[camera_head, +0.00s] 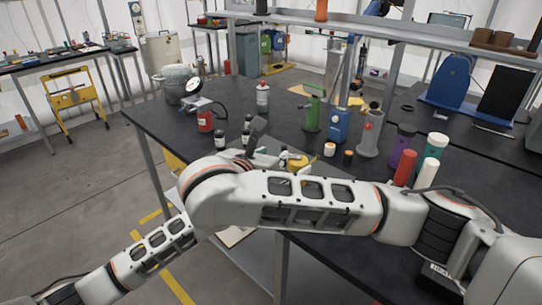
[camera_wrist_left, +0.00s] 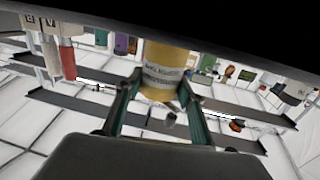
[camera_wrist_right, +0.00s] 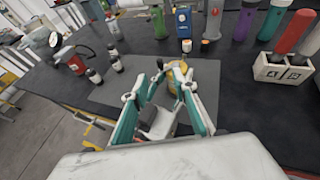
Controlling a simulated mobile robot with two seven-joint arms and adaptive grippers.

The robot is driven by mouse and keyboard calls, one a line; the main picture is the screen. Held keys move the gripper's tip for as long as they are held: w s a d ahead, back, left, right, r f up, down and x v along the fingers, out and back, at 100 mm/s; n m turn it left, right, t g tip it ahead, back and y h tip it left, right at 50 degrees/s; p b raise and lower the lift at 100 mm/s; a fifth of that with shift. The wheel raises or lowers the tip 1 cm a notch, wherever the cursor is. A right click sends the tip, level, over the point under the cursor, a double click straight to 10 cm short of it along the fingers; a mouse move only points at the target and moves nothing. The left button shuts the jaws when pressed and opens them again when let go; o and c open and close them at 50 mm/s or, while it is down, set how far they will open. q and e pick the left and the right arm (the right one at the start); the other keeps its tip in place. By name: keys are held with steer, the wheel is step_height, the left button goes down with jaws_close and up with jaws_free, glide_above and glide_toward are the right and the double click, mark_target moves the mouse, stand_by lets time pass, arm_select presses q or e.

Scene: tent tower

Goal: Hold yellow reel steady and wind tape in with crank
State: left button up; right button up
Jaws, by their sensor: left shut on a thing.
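The yellow reel (camera_wrist_left: 165,66), a yellow cylinder with a printed label, sits between the teal-padded fingers of my left gripper (camera_wrist_left: 160,95), which is shut on it. A small grey cylindrical part, perhaps the crank (camera_wrist_left: 169,118), shows below the reel in that view. In the right wrist view a piece of yellow (camera_wrist_right: 174,85) shows near the fingertips of my right gripper (camera_wrist_right: 160,85). Those fingers are apart, and I see nothing clearly clamped between them. I cannot make out the tape.
On the dark bench stand a red can (camera_head: 205,121), a green dispenser (camera_head: 312,110), a blue one (camera_head: 338,125) and a grey one (camera_head: 371,135). Several bottles stand to the right. A white double holder (camera_wrist_right: 281,71) also stands right. Bare bench (camera_wrist_right: 250,110) lies right of my right gripper.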

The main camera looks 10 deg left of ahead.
steer(key=n+g+y, duration=0.7)
steer(key=n+y, duration=0.3)
steer(key=n, duration=0.2)
glide_toward(285, 145)
steer(key=shift+h, duration=0.3)
steer(key=x, duration=1)
steer(key=shift+s+a+r, duration=0.1)
steer(key=shift+s+a, duration=0.1)
steer(key=shift+a, duration=0.15)
jaws_close()
